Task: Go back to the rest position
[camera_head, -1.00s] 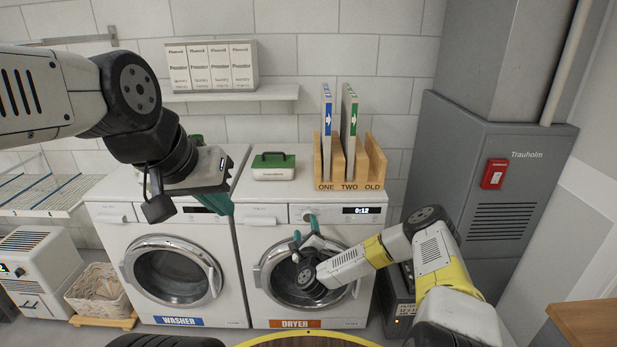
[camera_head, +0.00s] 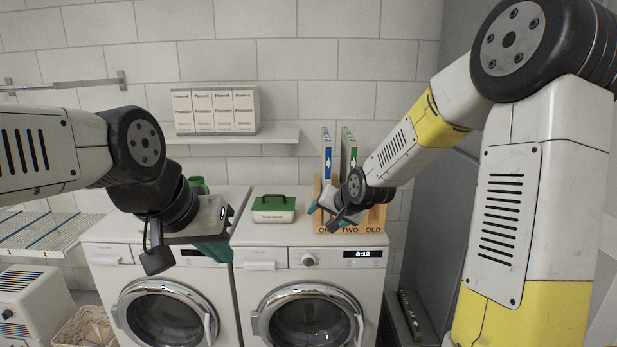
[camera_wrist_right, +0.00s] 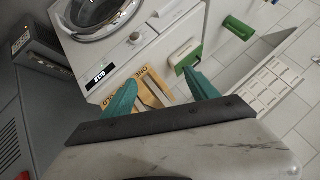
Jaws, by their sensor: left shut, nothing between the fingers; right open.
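My left gripper (camera_head: 212,252) hangs in front of the washer's top edge, its teal fingers shut and empty. My right gripper (camera_head: 322,210) is raised in front of the wooden file rack, covering part of it. In the right wrist view its two teal fingers (camera_wrist_right: 160,92) are spread apart with nothing held between them. My right arm comes in from the right and fills much of that side of the head view. My left arm reaches in level from the left.
The washer (camera_head: 108,257) and dryer (camera_head: 275,259) stand side by side, doors closed. A green-lidded box (camera_head: 273,215) and the wooden rack (camera_head: 375,222) with blue and green binders sit on the dryer. A shelf (camera_head: 270,134) holds white boxes. A basket (camera_head: 85,328) is at lower left.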

